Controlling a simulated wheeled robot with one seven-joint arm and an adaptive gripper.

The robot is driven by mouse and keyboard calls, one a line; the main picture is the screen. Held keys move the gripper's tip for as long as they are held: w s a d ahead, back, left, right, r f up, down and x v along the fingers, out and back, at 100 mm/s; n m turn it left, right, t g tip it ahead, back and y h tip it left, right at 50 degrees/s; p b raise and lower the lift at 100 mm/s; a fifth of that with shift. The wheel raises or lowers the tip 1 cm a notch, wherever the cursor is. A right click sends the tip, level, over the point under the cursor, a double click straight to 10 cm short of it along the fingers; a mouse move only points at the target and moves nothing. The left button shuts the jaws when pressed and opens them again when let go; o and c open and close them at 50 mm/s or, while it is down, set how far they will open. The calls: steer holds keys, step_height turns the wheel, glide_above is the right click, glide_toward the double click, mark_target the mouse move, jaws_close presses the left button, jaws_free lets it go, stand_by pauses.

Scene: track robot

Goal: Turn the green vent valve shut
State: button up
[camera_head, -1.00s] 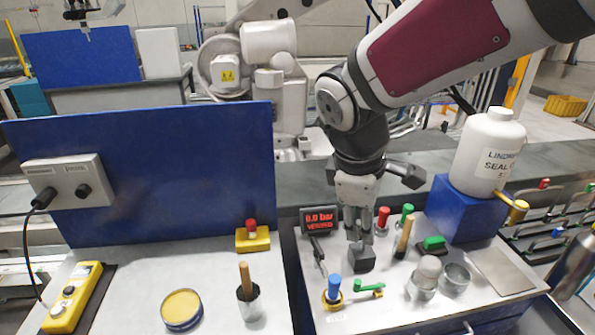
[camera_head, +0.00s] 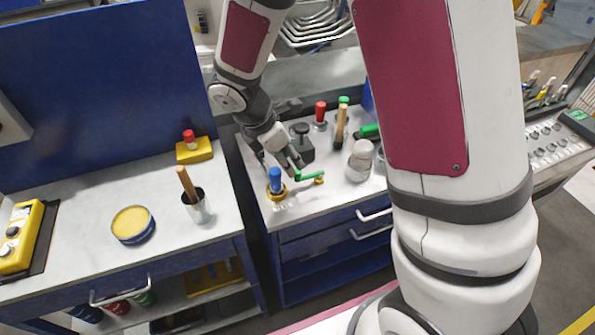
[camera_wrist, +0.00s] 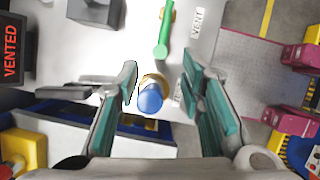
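The green vent valve (camera_head: 308,177) is a thin green lever on a yellow fitting at the bench's front. In the wrist view the lever (camera_wrist: 164,36) points lengthwise, beside a label reading VENT (camera_wrist: 197,20). My gripper (camera_head: 287,166) hangs over the bench by the lever and a blue-topped valve (camera_head: 275,181). In the wrist view my gripper's (camera_wrist: 160,78) two teal-padded fingers are spread wide with nothing held. The blue knob (camera_wrist: 150,98) shows between them, and the green lever lies just ahead of the fingertips. Contact with either valve cannot be told.
A dark block (camera_head: 301,145) stands behind the gripper. Red (camera_head: 320,110) and green knobs, a wooden handle (camera_head: 341,125) and a pale rounded vessel (camera_head: 360,160) stand nearby. A display (camera_wrist: 12,50) reads VENTED. A cup (camera_head: 199,209) sits on the left bench.

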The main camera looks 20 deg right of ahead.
mark_target(297, 178)
steer(key=x, duration=0.7)
steer(key=shift+d+f, duration=0.15)
steer(key=shift+f, duration=0.15)
jaws_close()
